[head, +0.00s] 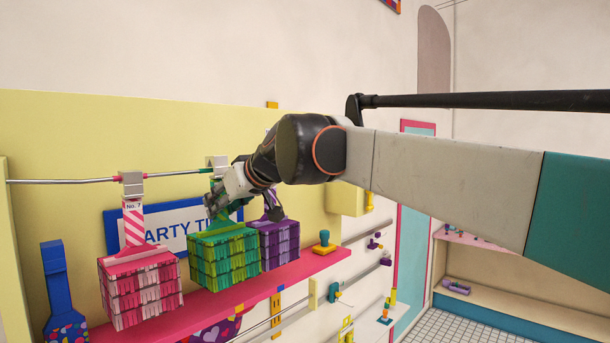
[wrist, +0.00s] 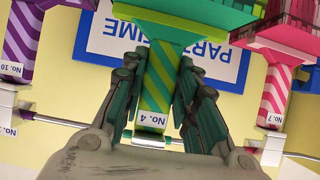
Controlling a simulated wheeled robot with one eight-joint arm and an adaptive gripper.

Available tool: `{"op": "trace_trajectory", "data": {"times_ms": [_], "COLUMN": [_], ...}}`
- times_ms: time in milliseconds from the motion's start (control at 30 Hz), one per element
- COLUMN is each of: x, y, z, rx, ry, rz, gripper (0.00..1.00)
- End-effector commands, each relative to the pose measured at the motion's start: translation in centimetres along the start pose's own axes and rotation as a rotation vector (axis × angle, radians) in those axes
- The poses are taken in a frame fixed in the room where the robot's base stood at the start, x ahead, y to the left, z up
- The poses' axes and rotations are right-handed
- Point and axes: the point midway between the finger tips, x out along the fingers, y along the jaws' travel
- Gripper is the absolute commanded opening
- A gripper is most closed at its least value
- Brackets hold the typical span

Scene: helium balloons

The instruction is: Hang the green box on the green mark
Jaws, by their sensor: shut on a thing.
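The green box (head: 223,256) has fringed green sides and a striped green strap. In the wrist view the strap (wrist: 160,80), tagged No. 4, runs between my fingers. My gripper (head: 217,203) is shut on this strap, and it also shows in the wrist view (wrist: 158,105). The box hangs upright below my gripper, in front of the wall. The strap's end is close to the metal rail (head: 60,181); I cannot tell whether it is hooked on. A small green patch, seemingly the green mark (head: 217,174), shows on the rail by a grey bracket, partly hidden by my gripper.
A pink box (head: 140,288) tagged No. 7 hangs at the left by a grey bracket. A purple box (head: 280,243) is close to the green box's right. A pink shelf (head: 318,262) runs below. A blue-framed sign (head: 122,222) is on the wall behind.

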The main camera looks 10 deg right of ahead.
Motion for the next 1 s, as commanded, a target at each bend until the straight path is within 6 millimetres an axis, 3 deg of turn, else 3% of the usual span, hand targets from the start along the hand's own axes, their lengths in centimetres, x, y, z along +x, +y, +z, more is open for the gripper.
{"op": "trace_trajectory", "data": {"times_ms": [33, 333, 1000], "x": [-0.5, -0.4, 1.0], "y": [-0.7, -0.8, -0.9], "z": [0.2, 0.2, -0.7], "rx": [-0.003, -0.004, -0.003], "ry": [0.000, 0.000, 0.000], "rz": [-0.005, -0.006, -0.006], "gripper": [0.00, 0.00, 0.00]}}
